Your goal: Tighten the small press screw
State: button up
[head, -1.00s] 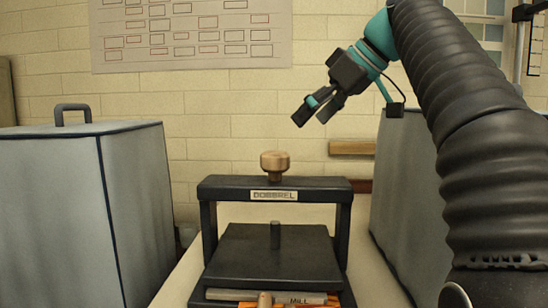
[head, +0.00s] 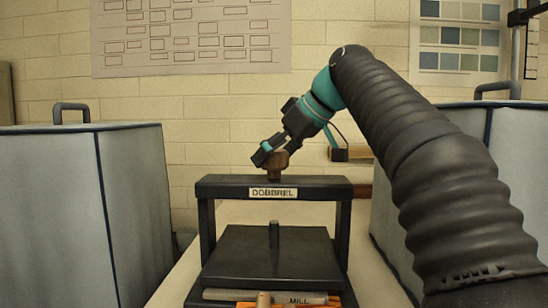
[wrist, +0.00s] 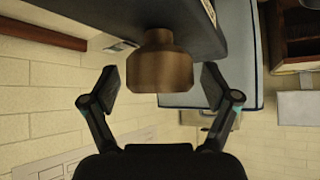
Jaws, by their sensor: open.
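The press screw's copper-coloured knob (head: 278,162) stands on top of the black press frame (head: 325,188), which bears a "DOBBREL" label. My gripper (head: 269,152) is at the knob in the head view and hides part of it. In the wrist view the knob (wrist: 160,66) lies between the two open fingers of my gripper (wrist: 160,86), with a gap on each side. The screw's lower end (head: 274,235) shows below the crossbar, over the dark press plate (head: 245,250).
Large grey covered boxes stand at the left (head: 70,210) and at the right (head: 505,150). Rolled or rod-like items (head: 285,297) lie at the press's front. The space above the crossbar's left side is free.

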jog(key=c, duration=1.2)
jog(key=shift+m, duration=0.3)
jog(key=shift+s+m+t+h, duration=0.1)
jog(key=shift+m+t+h, duration=0.7)
jog(key=shift+m, duration=0.4)
jog(key=shift+m+t+h+p, duration=0.9)
jog(key=shift+m+h, duration=0.3)
jog(key=shift+m, duration=0.7)
